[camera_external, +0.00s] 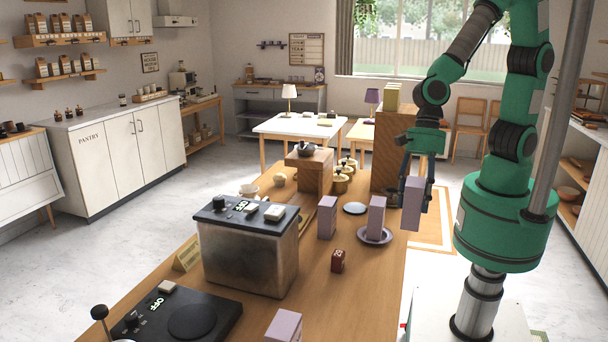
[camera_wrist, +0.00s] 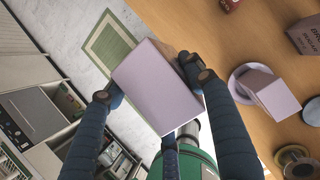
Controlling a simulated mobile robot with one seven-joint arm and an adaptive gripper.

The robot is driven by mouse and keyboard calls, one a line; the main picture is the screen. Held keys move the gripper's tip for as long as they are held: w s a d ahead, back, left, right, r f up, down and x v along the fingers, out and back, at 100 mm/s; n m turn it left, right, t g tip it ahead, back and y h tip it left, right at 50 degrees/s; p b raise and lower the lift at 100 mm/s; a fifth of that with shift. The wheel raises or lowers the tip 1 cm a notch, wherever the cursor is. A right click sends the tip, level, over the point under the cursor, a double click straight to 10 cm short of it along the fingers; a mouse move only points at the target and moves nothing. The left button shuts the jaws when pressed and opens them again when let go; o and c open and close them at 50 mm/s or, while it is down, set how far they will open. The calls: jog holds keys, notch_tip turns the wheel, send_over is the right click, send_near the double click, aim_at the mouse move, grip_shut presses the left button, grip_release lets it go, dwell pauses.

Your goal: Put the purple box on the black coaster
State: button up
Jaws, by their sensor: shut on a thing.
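My gripper (camera_external: 415,180) is shut on a pale purple box (camera_external: 411,206) and holds it upright in the air by the counter's right edge. In the wrist view the held box (camera_wrist: 155,88) fills the space between the fingers. A dark round disc (camera_external: 355,208), which looks like the black coaster, lies bare on the counter to the left of my gripper. A similar purple box (camera_external: 377,214) stands on a purple saucer (camera_external: 362,238) between them; it also shows in the wrist view (camera_wrist: 279,99).
More purple boxes stand at the counter's middle (camera_external: 327,219) and front (camera_external: 284,326). A small dark red box (camera_external: 338,261) is in front of the saucer. A wooden block (camera_external: 389,150) rises behind the coaster, with gold-coloured pots (camera_external: 341,183) to its left. A metal machine (camera_external: 249,250) stands left.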

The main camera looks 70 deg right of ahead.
jog(key=w+d+m, duration=0.2)
jog(key=w+d, duration=0.4)
jog(key=w, duration=0.1)
jog(key=m+t+h, duration=0.1)
jog(key=m+t, duration=0.2)
jog(key=m, duration=0.3)
send_over(357, 209)
notch_tip(357, 209, down, 4)
jog(key=shift+w+d+f, duration=0.15)
jog(key=shift+f, duration=0.3)
notch_tip(357, 209, down, 6)
jog(key=b, duration=0.3)
jog(key=shift+f, duration=0.15)
jog(key=shift+f+b, duration=0.95)
jog(key=shift+f, duration=0.9)
